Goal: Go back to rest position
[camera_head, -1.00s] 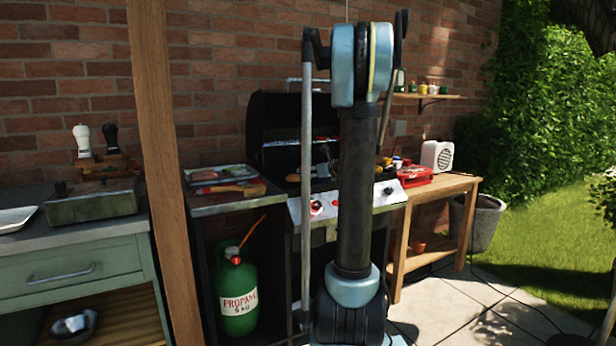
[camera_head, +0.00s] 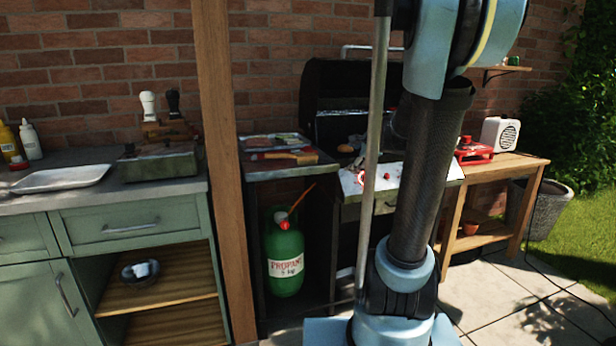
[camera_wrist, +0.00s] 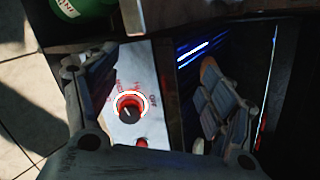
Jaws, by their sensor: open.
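My gripper (camera_wrist: 158,105) is open in the wrist view, its two dark fingers spread apart with nothing between them. Behind them are the grill's light metal front panel and a dark red-ringed control knob (camera_wrist: 130,108). In the head view my own blue and black arm stands in front of the grill (camera_head: 330,85) and covers much of it. I cannot make out my gripper clearly there. The grill's lid is raised.
A wooden post (camera_head: 222,150) stands left of the grill. A green propane tank (camera_head: 285,258) is under the side shelf. A wooden table (camera_head: 515,165) with a red case (camera_head: 473,150) stands right. Green cabinets (camera_head: 130,225) are left. Paving lies front right.

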